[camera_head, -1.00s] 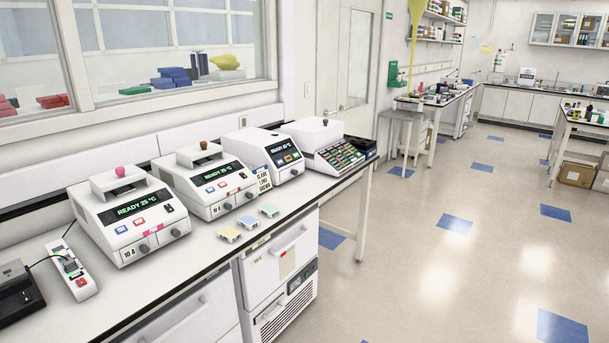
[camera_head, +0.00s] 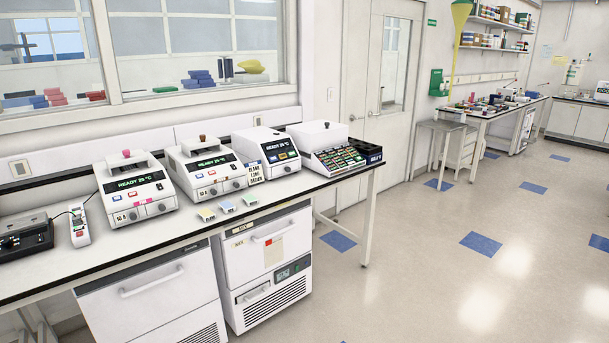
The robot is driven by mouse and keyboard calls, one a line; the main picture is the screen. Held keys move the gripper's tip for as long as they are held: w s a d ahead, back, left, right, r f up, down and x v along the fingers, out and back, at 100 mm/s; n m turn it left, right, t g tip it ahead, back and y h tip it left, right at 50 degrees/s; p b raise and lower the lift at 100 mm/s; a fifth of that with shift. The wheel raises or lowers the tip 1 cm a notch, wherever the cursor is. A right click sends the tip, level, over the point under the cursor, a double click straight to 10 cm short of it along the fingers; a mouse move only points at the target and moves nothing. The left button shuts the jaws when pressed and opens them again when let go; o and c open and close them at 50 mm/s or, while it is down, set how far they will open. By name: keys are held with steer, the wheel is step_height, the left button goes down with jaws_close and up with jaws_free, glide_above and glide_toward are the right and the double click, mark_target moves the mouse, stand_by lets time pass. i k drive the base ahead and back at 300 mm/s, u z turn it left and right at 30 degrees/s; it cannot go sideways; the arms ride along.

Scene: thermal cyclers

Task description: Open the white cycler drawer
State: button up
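Thermal cyclers stand in a row on the bench. The leftmost white cycler (camera_head: 136,192) has a pink knob on its lid and a lit "READY 25 °C" display. The second white cycler (camera_head: 206,170) has a brown knob and a similar lit display. A third white cycler (camera_head: 266,150) with a dark screen stands to its right. Under the bench are a white unit with a long-handled front (camera_head: 150,305) and a white unit with a handled upper front (camera_head: 272,240) and a vented lower part. Both fronts look shut. Which drawer is the task's cannot be told. My gripper is out of view.
Right of the cyclers is a white unit with a rack of coloured items (camera_head: 338,160). Small coloured plates (camera_head: 227,207) lie at the bench's front edge. A bench leg (camera_head: 369,220) stands at the right end. The floor (camera_head: 430,270) to the right is clear.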

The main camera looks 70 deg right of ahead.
mark_target(280, 169)
steer(key=z, duration=1.6)
steer(key=i, duration=1)
steer(key=u, duration=0.05)
